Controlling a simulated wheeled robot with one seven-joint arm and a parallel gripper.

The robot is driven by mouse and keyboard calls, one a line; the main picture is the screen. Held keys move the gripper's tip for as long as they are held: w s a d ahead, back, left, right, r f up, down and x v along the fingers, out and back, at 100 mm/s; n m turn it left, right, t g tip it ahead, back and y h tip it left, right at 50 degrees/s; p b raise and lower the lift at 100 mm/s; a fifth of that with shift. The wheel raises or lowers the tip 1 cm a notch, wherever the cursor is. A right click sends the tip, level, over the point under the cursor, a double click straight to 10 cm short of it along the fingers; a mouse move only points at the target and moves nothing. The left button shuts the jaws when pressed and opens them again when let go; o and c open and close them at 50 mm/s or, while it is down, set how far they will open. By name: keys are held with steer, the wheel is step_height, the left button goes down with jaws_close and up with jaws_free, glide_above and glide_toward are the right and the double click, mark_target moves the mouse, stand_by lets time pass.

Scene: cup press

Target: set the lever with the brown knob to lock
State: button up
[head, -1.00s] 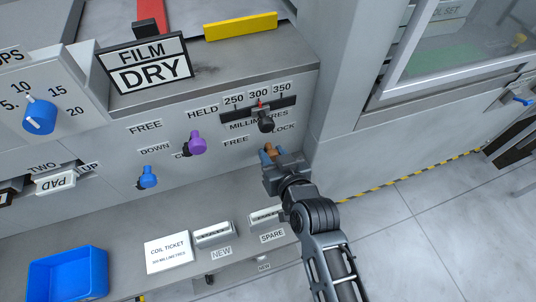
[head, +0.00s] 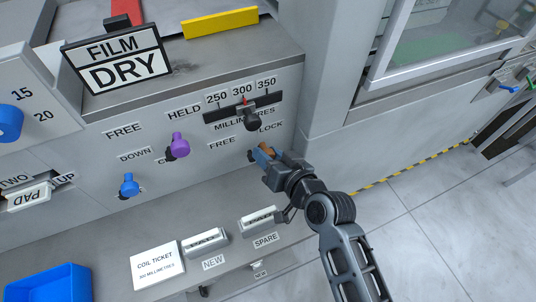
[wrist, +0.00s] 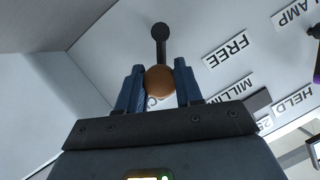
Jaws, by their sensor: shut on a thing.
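The brown knob (head: 266,147) is between the blue fingers of my gripper (head: 263,153), below the LOCK label (head: 271,126) on the grey panel. In the wrist view the brown knob (wrist: 160,82) sits between the two fingers (wrist: 158,74), which are shut on it. The lever's dark stem (wrist: 160,48) runs from the knob to a round dark pivot. In the head view the knob is right of the pivot, on the LOCK side. The FREE label (head: 222,143) is to the left. In the wrist view part of a label is hidden behind the knob and fingers.
A black slider handle (head: 252,120) is just above, under the 250–350 scale. A purple knob (head: 180,145) and a blue knob (head: 129,184) stick out to the left. A ledge below holds the SPARE block (head: 258,221). Open floor lies to the right.

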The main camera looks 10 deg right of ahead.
steer(key=shift+w+d+r, duration=0.15)
steer(key=shift+d, duration=0.05)
steer(key=o, duration=0.8)
steer(key=shift+c, duration=0.2)
steer(key=shift+o, duration=1.3)
steer(key=v, duration=0.7)
steer(key=shift+s+b, duration=0.3)
steer(key=shift+s, duration=0.1)
steer(key=shift+d, duration=0.1)
steer(key=shift+s, duration=0.1)
